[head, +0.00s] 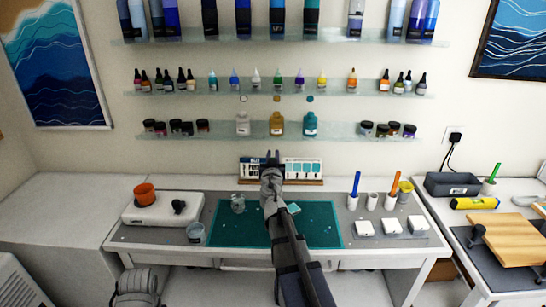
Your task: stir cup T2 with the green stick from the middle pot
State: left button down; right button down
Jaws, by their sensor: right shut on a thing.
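My right gripper (272,158) is raised over the back of the work table, in front of the card rack. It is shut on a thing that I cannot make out. The middle pot (372,202) is white and shows no stick. The pots beside it hold a blue stick (356,184) and an orange stick (396,184). A green stick (494,172) stands in a white holder on the right side table. A clear cup (238,204) stands on the teal mat, and a larger one (195,234) stands left of the mat. I cannot read which is T2.
The teal mat (325,232) is partly covered by my right arm. A white device (160,209) with an orange cup (145,193) is at left. White scales (391,228) are at right, near a yellow cup (406,190). Bottle shelves (340,87) hang behind.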

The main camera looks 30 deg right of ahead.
notch_tip(320, 180, up, 5)
jog(key=p, duration=0.5)
jog(key=shift+d, duration=0.1)
dwell(0.4)
